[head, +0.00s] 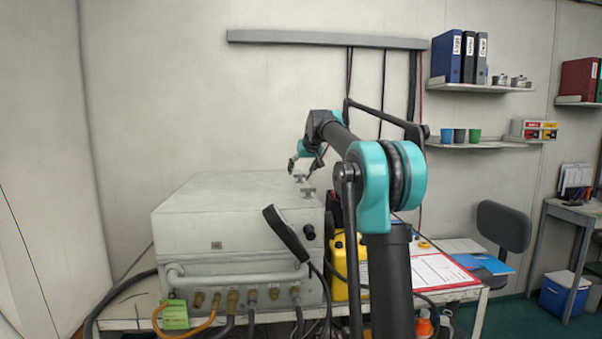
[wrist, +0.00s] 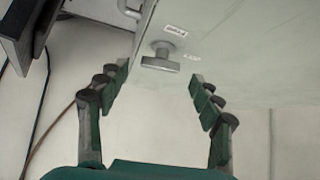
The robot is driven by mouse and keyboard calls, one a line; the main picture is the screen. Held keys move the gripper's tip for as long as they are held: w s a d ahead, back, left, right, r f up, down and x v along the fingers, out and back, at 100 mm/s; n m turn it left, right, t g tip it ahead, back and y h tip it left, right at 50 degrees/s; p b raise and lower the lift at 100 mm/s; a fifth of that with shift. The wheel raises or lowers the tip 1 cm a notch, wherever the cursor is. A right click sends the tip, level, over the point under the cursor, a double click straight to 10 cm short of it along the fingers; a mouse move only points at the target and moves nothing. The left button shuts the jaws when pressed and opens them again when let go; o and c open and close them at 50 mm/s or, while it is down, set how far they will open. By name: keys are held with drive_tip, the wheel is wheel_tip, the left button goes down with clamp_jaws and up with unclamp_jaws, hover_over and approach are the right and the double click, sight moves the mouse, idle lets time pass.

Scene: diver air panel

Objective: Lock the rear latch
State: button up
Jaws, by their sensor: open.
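The grey air panel case (head: 225,190) stands on the table, its lid down. Two small grey latches show at its right side in the head view: the rear latch (head: 299,178) and a nearer latch (head: 308,192). My gripper (head: 298,163) is at the rear right corner of the case, close to the rear latch. In the wrist view a T-shaped latch knob (wrist: 160,60), apparently the rear latch, lies ahead between the spread fingers of my gripper (wrist: 160,82). The fingers are open and no contact shows. Small labels sit beside the knob.
A black handset (head: 286,233) hangs at the case's front right, with hoses along the front. A yellow container (head: 347,265) stands to the right of the case, near my arm. A clipboard (head: 440,271) lies on the table's right.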

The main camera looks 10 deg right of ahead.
drive_tip(key=shift+x, duration=0.85)
drive_tip(key=shift+c, duration=0.3)
drive_tip(key=c, duration=1.1)
drive_tip(key=shift+a+m+h, duration=0.15)
drive_tip(key=shift+m+h, duration=0.75)
drive_tip(key=shift+m, duration=0.2)
drive_tip(key=o, duration=1.2)
drive_tip(key=shift+c, duration=0.2)
